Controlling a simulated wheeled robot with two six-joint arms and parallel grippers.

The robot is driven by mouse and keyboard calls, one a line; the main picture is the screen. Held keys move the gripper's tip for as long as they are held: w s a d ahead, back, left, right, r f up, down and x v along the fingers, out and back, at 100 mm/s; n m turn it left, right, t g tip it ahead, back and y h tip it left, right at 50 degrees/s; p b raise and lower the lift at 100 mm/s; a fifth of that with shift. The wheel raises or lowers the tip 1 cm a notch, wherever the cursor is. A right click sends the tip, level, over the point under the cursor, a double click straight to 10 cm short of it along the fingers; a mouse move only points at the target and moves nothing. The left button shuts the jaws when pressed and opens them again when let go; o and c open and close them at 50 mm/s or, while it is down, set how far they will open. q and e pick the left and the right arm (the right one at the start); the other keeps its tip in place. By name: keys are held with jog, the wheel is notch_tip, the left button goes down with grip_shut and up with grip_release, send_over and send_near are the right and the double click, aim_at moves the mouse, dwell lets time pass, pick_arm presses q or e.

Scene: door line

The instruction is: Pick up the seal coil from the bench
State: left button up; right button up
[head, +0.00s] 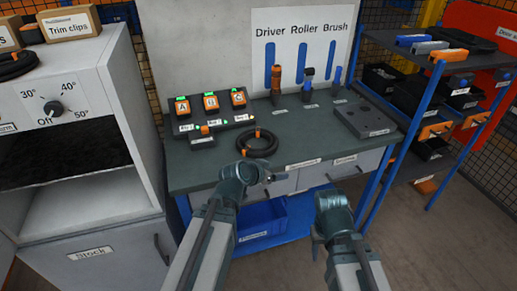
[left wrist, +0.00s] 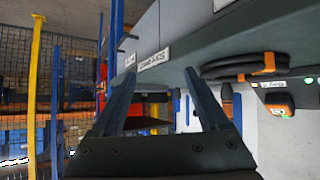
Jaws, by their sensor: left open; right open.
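The seal coil (head: 258,143) is a black ring lying flat near the front of the grey bench (head: 300,145). In the left wrist view it shows as dark loops with an orange band (left wrist: 262,64) at the bench edge. My left gripper (head: 266,179) is at the bench's front edge, just nearer than the coil and apart from it. In the left wrist view the left gripper (left wrist: 158,78) has its fingers spread with nothing between them. My right gripper (head: 316,247) is lower, in front of the bench, and apart from everything; its fingers are small in view.
Another black coil (head: 17,65) lies on the white cabinet at left. A charger row (head: 212,122) with orange units stands behind the seal coil. A blue bin (head: 262,222) sits under the bench.

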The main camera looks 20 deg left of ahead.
pick_arm(q)
jog(key=w+a+r+n+t+y, duration=0.1)
jog(key=w+a+r+t+y, duration=0.15)
jog(key=a, duration=0.55)
jog(key=b, duration=0.4)
send_near(272, 146)
jog(key=shift+t+h, duration=0.45)
jog(key=w, duration=0.1)
jog(key=w+f, duration=0.2)
jog(key=w, duration=0.1)
jog(key=shift+a, duration=0.2)
jog(key=b+x, duration=0.1)
jog(key=x, duration=0.1)
jog(key=b+x, duration=0.1)
jog(key=x, duration=0.1)
jog(key=shift+d+f, duration=0.15)
jog(key=shift+f, duration=0.2)
jog(key=shift+w+d+f, duration=0.1)
jog(key=shift+w, duration=0.35)
jog(key=shift+s, duration=0.1)
jog(key=shift+c, duration=0.3)
grip_shut()
